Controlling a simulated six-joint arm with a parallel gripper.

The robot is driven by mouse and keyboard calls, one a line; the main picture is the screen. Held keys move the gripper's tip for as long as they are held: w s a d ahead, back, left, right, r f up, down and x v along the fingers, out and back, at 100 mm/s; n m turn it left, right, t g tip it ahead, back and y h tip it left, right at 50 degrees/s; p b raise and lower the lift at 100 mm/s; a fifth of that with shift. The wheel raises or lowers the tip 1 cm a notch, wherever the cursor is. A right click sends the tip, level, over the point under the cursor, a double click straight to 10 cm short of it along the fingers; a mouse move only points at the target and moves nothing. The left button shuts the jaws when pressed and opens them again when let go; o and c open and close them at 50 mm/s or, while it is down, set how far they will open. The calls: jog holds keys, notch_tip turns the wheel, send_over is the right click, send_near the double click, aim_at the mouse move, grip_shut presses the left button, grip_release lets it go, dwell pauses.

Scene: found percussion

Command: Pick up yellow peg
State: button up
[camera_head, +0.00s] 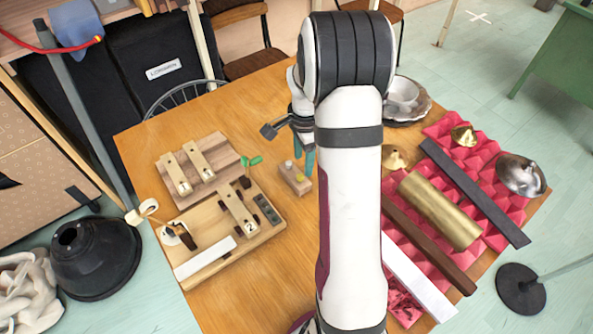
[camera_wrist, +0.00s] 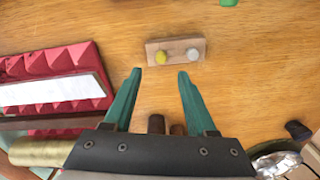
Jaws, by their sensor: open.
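The yellow peg (camera_wrist: 161,57) stands in a small wooden block (camera_wrist: 176,44) beside a pale grey peg (camera_wrist: 193,53). In the head view, the yellow peg (camera_head: 300,177) shows on the block (camera_head: 293,186) near the middle of the table, with the pale peg (camera_head: 289,165) just behind it. My gripper (camera_wrist: 160,72) has two teal fingers, spread apart and empty. In the wrist view the yellow peg lies just beyond the fingertips, roughly midway between them. In the head view my gripper (camera_head: 304,160) is beside the block, partly hidden by my arm.
A wooden board with numbered bars (camera_head: 203,246) and a second board (camera_head: 216,153) lie left of the block. A green item (camera_head: 251,161) is close by. On the right, red foam (camera_head: 484,152) bears a brass cylinder (camera_head: 440,210) and long bars. The wood around the block is clear.

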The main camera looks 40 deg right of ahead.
aim_at(300, 176)
jog(key=f, duration=0.5)
jog(key=shift+w+a+f, duration=0.1)
jog(key=shift+a+f, duration=0.2)
jog(key=shift+f, duration=0.1)
grip_shut()
